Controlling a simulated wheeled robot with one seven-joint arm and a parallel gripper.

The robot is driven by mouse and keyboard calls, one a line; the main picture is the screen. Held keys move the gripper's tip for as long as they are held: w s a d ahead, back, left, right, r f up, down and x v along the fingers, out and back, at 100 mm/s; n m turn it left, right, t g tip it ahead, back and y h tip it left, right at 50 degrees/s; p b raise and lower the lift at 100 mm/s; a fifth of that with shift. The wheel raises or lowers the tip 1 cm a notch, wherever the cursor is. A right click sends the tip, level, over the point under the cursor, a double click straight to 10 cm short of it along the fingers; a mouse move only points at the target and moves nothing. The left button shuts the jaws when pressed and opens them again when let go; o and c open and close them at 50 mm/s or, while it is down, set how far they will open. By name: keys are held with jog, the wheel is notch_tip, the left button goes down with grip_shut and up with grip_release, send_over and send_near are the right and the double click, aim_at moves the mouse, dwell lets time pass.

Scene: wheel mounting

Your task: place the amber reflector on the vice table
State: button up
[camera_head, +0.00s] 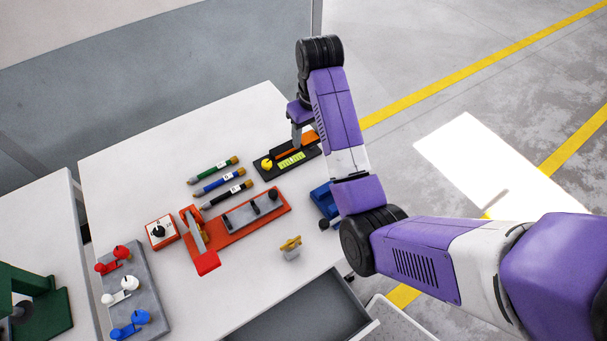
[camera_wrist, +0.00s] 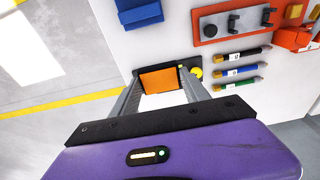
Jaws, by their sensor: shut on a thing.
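The amber reflector, a flat orange plate (camera_wrist: 158,81), is between the two fingers of my gripper (camera_wrist: 162,84) in the wrist view. In the head view an orange strip of it (camera_head: 309,138) shows beside my gripper (camera_head: 297,142), at the far side of a black board (camera_head: 267,174). The gripper is shut on the reflector and points down. I cannot tell whether the reflector touches the board. A white table (camera_head: 130,172) bears the board, and a blue vice-like block (camera_head: 324,200) stands near its right edge.
Green, blue and black pens (camera_head: 222,184) lie left of the board. A red fixture with a grey bar (camera_head: 226,232) sits in front of them. A small brass part (camera_head: 290,246) stands near the front edge, above an open drawer (camera_head: 322,312). Bare table lies between these.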

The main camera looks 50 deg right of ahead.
aim_at(307, 179)
notch_tip(307, 179, down, 18)
jog(key=shift+b, duration=0.5)
jog(key=shift+f, duration=0.15)
jog(key=o, duration=1.3)
jog(key=shift+o, duration=0.2)
notch_tip(307, 179, up, 12)
jog(key=s, duration=0.1)
jog(key=shift+s+a, duration=0.2)
